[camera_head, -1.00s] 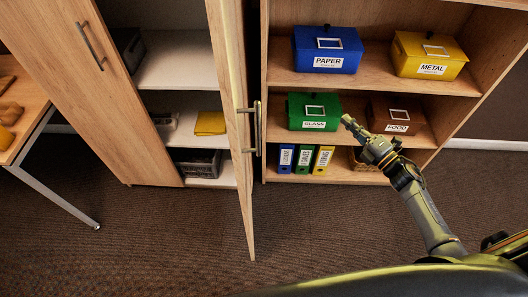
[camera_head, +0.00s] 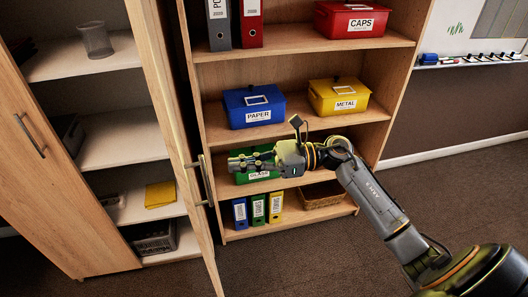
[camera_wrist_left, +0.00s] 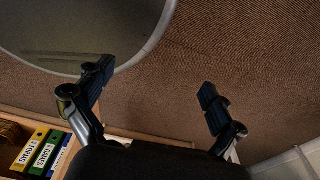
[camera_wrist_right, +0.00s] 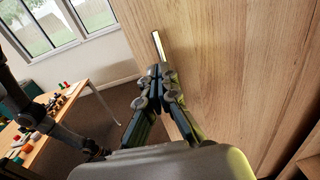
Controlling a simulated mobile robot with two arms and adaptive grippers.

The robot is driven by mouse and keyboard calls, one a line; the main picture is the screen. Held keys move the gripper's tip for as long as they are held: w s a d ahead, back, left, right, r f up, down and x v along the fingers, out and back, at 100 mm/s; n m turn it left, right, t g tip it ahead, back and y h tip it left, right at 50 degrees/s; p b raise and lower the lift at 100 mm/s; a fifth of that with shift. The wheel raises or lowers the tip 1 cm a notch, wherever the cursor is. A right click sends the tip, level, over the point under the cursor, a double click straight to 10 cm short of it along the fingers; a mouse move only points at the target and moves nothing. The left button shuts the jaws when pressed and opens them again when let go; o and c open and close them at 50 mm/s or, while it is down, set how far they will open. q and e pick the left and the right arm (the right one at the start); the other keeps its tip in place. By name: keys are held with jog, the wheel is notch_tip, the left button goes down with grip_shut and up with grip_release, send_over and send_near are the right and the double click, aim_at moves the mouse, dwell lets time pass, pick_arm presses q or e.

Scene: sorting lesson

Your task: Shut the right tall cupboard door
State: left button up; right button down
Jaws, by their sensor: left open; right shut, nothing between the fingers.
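The right tall cupboard door (camera_head: 172,130) stands open in the head view, seen nearly edge-on, with its bar handle (camera_head: 205,180) on the outer face. My right gripper (camera_head: 232,163) is shut and empty, to the right of the door on its outer side, in front of the bookshelf. In the right wrist view, my right gripper (camera_wrist_right: 160,72) points along the wooden door face (camera_wrist_right: 225,70), its tips close to a pale upright bar (camera_wrist_right: 155,45) that looks like the handle. I cannot tell whether it touches. My left gripper (camera_wrist_left: 155,100) is open and empty above the carpet.
The cupboard shelves (camera_head: 120,150) hold a yellow item (camera_head: 160,195) and a basket (camera_head: 155,240). The bookshelf (camera_head: 385,70) beside the door holds labelled boxes, including a blue one (camera_head: 254,107), and binders. Carpet (camera_head: 300,262) in front is clear.

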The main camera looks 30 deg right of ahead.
pick_arm(q)
jog(key=r+p, duration=0.1)
jog(key=s+r+p, duration=0.1)
jog(key=shift+s+a+r, duration=0.15)
jog(key=shift+a+r, duration=0.15)
jog(key=shift+a, duration=0.05)
pick_arm(e)
jog(key=x, duration=0.4)
jog(key=shift+w+a+f, duration=0.1)
jog(key=shift+w+a, duration=0.05)
jog(key=shift+a, duration=0.1)
pick_arm(q)
jog(key=shift+w, duration=0.2)
